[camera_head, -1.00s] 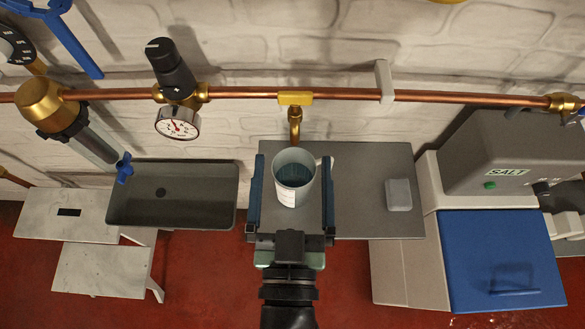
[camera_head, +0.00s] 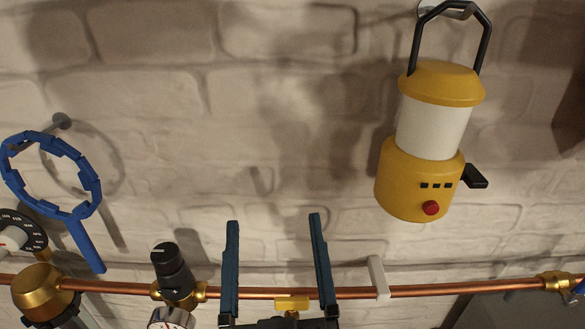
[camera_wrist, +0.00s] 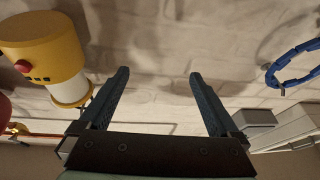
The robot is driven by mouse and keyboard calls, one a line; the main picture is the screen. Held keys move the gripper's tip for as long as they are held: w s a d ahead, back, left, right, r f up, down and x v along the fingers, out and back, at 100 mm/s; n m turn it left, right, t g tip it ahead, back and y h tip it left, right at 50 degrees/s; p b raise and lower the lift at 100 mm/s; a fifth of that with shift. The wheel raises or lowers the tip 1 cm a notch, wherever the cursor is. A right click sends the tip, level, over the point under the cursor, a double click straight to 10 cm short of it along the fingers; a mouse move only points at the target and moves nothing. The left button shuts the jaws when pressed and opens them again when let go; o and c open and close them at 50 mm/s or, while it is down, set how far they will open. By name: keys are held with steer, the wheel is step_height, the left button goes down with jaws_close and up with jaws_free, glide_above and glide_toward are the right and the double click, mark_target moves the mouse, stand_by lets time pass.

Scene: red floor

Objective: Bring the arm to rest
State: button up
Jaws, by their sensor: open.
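My gripper (camera_head: 275,268) is open, with its two dark blue fingers pointing up in the head view. Nothing shows between the fingers. They stand in front of the white brick wall and overlap the copper pipe (camera_head: 440,290) in the picture. In the wrist view, my gripper (camera_wrist: 158,90) is also open and empty, with the brick wall beyond it.
A yellow lantern (camera_head: 420,185) hangs on the wall to the right; it also shows in the wrist view (camera_wrist: 45,48). A blue ring wrench (camera_head: 85,240) hangs at the left. A black-capped gauge valve (camera_head: 174,275) and a yellow tap handle (camera_head: 292,302) sit along the pipe.

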step_height(320, 180, up, 31)
steer(key=s+d+m+t+h+p, duration=0.1)
steer(key=s+d+t+p, duration=0.1)
steer(key=t, duration=0.3)
steer(key=shift+s+f+m+t+h, duration=0.2)
steer(key=shift+s+m+t+h, duration=0.1)
steer(key=shift+s+m+h, duration=0.15)
steer(key=shift+a, duration=0.1)
